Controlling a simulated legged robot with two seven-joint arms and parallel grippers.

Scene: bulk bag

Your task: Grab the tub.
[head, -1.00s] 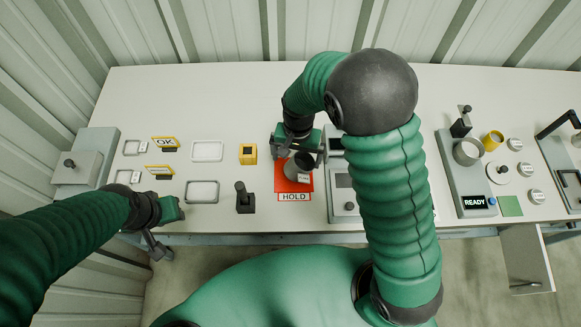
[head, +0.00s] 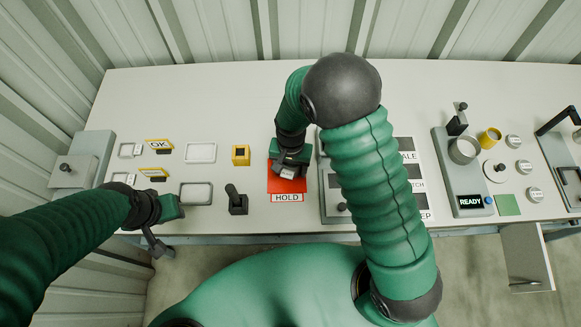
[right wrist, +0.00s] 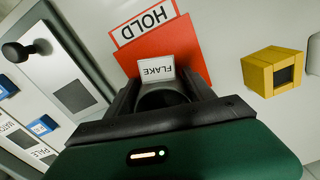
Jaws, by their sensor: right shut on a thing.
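The tub (right wrist: 163,96) is small, dark grey and round, with a white label reading FLAKE. It is over the red HOLD mat (head: 287,187). My right gripper (head: 290,166) is shut on the tub, with one finger on each side of it in the right wrist view (right wrist: 165,98). I cannot tell whether the tub's base touches the mat.
A yellow block (head: 241,155) and a black lever (head: 237,200) stand left of the mat. A grey panel (head: 333,208) is close on its right. Shallow white trays (head: 201,152) lie farther left. A READY station (head: 463,181) with a grey cup is at the right.

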